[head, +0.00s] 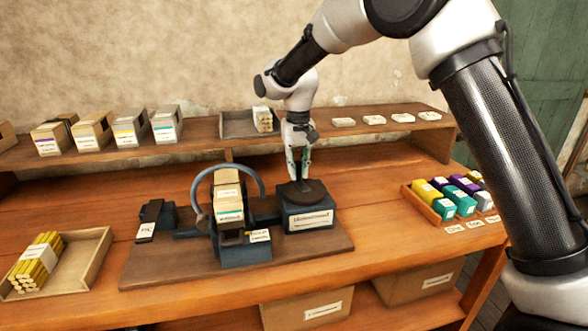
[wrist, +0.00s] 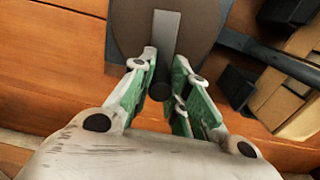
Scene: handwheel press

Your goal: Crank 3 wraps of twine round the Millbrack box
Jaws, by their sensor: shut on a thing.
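The wrapping machine's dark round handwheel (head: 312,194) sits on a dark housing (head: 308,216) at the machine's right. In the wrist view, the disc (wrist: 128,30) carries a grey crank bar (wrist: 165,35) ending in a black knob (wrist: 160,88). My gripper (head: 300,166) points down over the wheel, its green-padded fingers shut on the knob. A tan box with a teal-striped label (head: 229,203) stands in the machine, inside a blue-grey ring (head: 252,174). Its name is too small to read. I cannot make out twine round it.
Labelled boxes (head: 92,131) and an open tray (head: 233,126) stand on the back shelf. A tray of yellow sticks (head: 84,263) lies left; a tray of coloured spools or blocks (head: 425,205) lies right. A black block (head: 151,218) sits on the machine's board.

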